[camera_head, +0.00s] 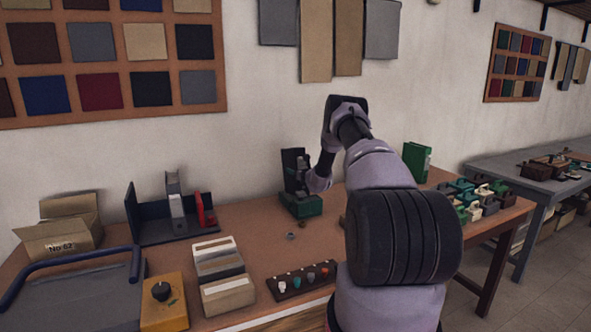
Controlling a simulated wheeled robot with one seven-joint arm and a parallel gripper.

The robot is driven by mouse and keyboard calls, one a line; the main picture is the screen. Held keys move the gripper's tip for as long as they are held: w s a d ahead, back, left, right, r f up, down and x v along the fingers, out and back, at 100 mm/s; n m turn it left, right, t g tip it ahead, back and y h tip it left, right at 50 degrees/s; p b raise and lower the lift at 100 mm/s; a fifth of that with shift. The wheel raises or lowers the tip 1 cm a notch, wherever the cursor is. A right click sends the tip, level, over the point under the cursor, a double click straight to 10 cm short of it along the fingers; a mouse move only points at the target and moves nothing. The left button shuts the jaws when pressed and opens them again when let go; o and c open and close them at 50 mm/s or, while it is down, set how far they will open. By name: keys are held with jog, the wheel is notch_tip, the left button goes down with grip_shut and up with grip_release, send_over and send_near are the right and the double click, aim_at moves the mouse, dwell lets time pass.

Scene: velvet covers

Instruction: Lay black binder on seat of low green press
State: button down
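The low green press (301,204) stands on the brown table, near the middle and close to the wall. A dark upright panel (291,158) rises directly behind or above it. I cannot tell whether this panel is the black binder or part of the press. My arm reaches from the right and bends down, with my gripper (299,184) just above the green press and in front of the dark panel. The fingers are small and dark against it, so I cannot see whether they are open or hold anything. My arm hides part of the table to the right.
A dark rack (150,226) with grey and red binders stands at left, beside a cardboard box (62,240). A box of covers (221,268) and a peg strip (290,284) are in front. A green binder (417,160) stands at right. Bare table surrounds a small ring (291,236).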

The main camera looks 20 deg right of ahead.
jog(key=shift+s+f, duration=0.3)
jog(key=shift+f, duration=0.55)
grip_release()
jog(key=shift+d, duration=0.15)
jog(key=s, duration=0.3)
jog(key=s+r, duration=0.1)
jog(key=s, duration=0.6)
jog(key=shift+s+d+r, duration=0.1)
jog(key=shift+s+r, duration=0.2)
jog(key=shift+r, duration=0.05)
